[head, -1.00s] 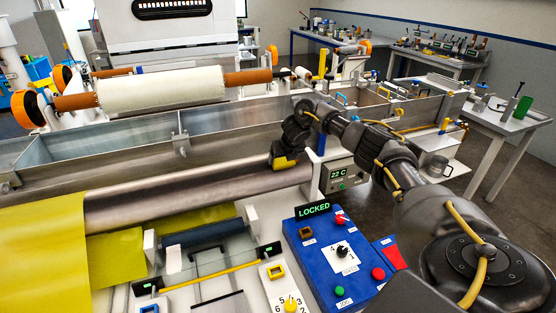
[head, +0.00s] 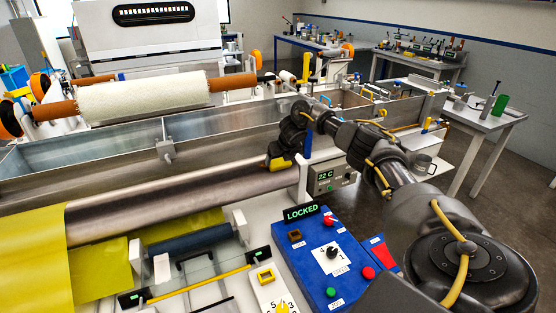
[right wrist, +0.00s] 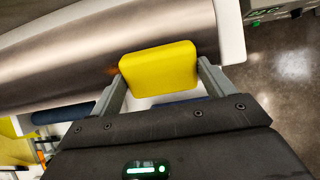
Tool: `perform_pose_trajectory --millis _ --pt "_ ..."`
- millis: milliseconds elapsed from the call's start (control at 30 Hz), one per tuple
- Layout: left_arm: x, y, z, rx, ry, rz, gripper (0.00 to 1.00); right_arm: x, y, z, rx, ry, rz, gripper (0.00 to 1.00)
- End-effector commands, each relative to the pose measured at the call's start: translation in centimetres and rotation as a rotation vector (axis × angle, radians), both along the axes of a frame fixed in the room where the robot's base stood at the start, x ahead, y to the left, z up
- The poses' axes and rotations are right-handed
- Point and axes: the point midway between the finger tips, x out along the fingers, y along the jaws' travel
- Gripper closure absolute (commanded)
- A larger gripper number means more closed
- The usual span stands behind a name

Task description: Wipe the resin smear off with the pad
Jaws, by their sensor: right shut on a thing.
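My right gripper (right wrist: 160,85) is shut on a yellow pad (right wrist: 158,68), held between its two fingers. In the head view the pad (head: 279,162) is at the right part of the long brushed-metal roller (head: 190,195). The roller (right wrist: 90,62) also crosses the right wrist view behind the pad. I cannot tell whether the pad touches it. A faint orange-brown tint (right wrist: 113,71) shows on the metal just left of the pad; it may be the resin smear, partly hidden by the pad. My left gripper is not in view.
An open metal trough (head: 105,160) runs behind the roller. A blue control box (head: 330,262) with a "LOCKED" display stands in front, beside a "22 C" readout (head: 325,176). Yellow sheet (head: 35,250) covers the roller's left end. A white roll (head: 145,97) lies at the back.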

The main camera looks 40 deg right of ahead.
Motion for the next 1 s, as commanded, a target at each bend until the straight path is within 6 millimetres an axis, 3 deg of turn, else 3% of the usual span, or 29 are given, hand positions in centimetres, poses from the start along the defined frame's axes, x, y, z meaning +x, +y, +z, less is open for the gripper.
perform_pose_trajectory --millis 433,1000 --pt "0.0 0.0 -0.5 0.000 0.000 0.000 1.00 -1.2 -3.4 -0.2 0.000 0.000 -0.004 0.37" --pt "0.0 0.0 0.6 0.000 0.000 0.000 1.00 -0.9 -2.5 0.1 0.000 0.000 0.002 0.37"
